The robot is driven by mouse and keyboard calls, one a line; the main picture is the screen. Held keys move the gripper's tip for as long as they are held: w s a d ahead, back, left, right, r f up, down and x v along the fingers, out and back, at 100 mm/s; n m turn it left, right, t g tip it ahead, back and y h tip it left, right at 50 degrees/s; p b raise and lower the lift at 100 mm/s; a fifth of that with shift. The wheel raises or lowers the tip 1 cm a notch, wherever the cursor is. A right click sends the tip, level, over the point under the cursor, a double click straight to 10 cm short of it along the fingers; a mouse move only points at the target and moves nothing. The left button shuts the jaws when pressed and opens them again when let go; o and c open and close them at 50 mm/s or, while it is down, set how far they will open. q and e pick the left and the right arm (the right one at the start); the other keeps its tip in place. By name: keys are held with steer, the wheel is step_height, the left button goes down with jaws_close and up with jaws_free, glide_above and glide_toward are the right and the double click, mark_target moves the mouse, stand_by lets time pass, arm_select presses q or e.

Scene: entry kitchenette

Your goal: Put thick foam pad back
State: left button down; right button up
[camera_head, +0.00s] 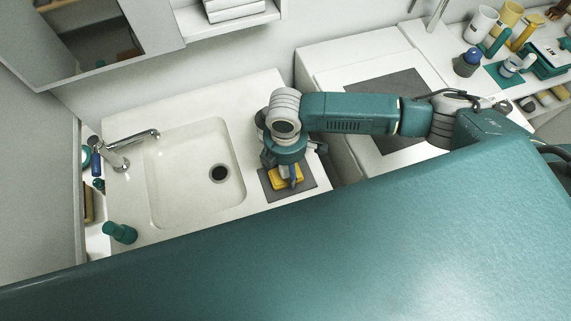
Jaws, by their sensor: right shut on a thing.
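A yellow pad (287,180), which looks like the foam pad, is at a dark grey mat (270,193) on the counter right of the sink. My right gripper (287,174) points down over the mat and is shut on the yellow pad. The gripper's body hides part of the pad. I cannot tell whether the pad touches the mat. My left gripper is not in view.
A white sink (190,190) with a chrome faucet (130,142) lies to the left. A teal bottle (120,232) is at the sink's front left. Cups (481,24) and a teal box (547,60) stand at the upper right. Another grey mat (385,90) lies behind my arm.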

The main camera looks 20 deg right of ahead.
steer(key=shift+f, duration=0.1)
steer(key=o, duration=1.3)
steer(key=shift+o, duration=0.2)
steer(key=shift+f+b, duration=0.35)
steer(key=shift+b, duration=0.35)
steer(key=shift+r, duration=0.35)
steer(key=r, duration=0.3)
steer(key=r+b, duration=0.1)
steer(key=r, duration=0.3)
steer(key=r+b, duration=0.1)
steer(key=r, duration=0.2)
steer(key=shift+s+d+r, duration=0.2)
steer(key=shift+s+r, duration=0.05)
steer(key=shift+s, duration=0.1)
